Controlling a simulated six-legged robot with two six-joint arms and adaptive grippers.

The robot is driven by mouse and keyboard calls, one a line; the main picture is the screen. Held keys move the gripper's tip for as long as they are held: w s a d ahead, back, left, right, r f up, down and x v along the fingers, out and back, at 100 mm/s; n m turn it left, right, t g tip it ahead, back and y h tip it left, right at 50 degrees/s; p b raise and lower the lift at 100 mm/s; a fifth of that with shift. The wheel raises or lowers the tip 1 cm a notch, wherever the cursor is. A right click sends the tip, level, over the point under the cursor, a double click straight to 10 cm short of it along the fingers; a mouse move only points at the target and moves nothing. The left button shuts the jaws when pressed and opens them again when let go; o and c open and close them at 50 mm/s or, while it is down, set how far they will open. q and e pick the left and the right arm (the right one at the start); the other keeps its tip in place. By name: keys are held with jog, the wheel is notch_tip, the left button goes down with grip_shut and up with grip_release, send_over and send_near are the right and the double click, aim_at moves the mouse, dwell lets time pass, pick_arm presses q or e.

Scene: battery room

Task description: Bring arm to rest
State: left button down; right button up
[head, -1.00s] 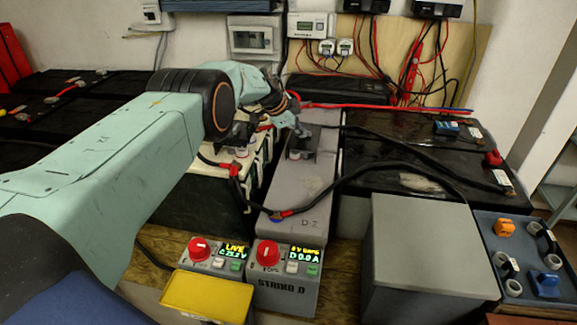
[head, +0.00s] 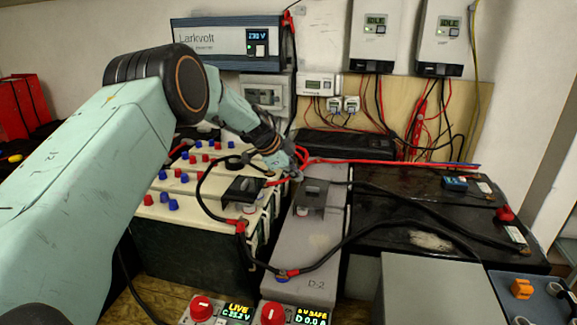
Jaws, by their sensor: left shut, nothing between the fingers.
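My left gripper (head: 293,170) is shut and empty, at the far end of the grey battery marked D-2 (head: 318,240). In the picture it lies just behind and left of the dark bracket-like piece (head: 313,196) on that battery, near the red cables (head: 370,161). I cannot tell whether it touches the cables. My right gripper is out of view.
White batteries with red and blue caps (head: 170,204) stand left of the grey one. Black batteries (head: 400,235) lie to the right, with black cables across. Control boxes reading LIVE (head: 217,312) and SAFE (head: 292,313) stand in front. Wall units (head: 228,42) hang behind.

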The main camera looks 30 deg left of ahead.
pick_arm(q)
jog(key=shift+v, duration=2.05)
